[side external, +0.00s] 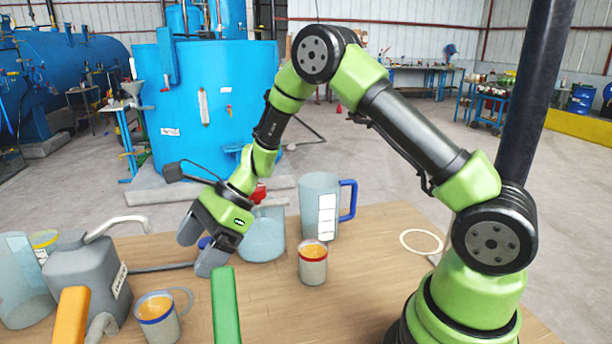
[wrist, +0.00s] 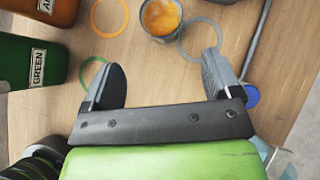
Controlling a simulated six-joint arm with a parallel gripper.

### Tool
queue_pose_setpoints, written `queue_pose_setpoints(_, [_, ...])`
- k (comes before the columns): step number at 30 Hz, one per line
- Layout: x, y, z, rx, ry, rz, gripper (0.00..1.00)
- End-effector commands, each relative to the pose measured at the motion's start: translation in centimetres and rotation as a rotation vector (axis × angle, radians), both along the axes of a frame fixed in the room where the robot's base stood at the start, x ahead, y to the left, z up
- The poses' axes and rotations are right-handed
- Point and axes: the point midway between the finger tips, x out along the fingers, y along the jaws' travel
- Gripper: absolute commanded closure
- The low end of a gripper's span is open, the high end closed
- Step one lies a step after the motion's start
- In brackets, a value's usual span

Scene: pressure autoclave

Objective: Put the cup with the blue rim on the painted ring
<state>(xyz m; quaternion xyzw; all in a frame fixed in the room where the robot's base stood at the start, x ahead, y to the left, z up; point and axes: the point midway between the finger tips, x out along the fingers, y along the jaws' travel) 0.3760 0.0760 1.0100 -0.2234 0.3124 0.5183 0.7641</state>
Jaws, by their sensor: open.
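The cup with the blue rim (side external: 157,318) stands upright on the table at the front left, with orange contents. A cup with orange contents also shows at the top of the wrist view (wrist: 161,34), ahead of my fingers. A pale painted ring (side external: 403,241) lies flat and empty on the right of the table. My gripper (side external: 197,256) is open and empty, tilted down above the table, behind and right of the blue-rimmed cup and apart from it. In the wrist view its two fingers (wrist: 162,72) are spread wide with bare table between them.
A grey ring (wrist: 219,39) lies beside the cup; orange (wrist: 92,15) and green rings (wrist: 83,70) lie near the orange (wrist: 62,12) and green bins (wrist: 20,62). A red-rimmed cup (side external: 313,268), blue-handled jug (side external: 312,205) and grey can (side external: 80,280) stand around my gripper.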

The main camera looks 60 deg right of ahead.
Motion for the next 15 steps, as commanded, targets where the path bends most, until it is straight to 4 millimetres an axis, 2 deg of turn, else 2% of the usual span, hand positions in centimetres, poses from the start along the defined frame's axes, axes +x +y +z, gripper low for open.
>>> queue_pose_setpoints(5, [-2.0, 0.2, 5.5, -0.106, -0.160, 0.177, 0.17])
queue_pose_setpoints(9, [-5.7, 0.0, 11.0, -0.264, -0.348, 0.398, 0.17])
queue_pose_setpoints(15, [-12.3, -1.1, 16.2, -0.529, -0.597, 0.700, 0.17])
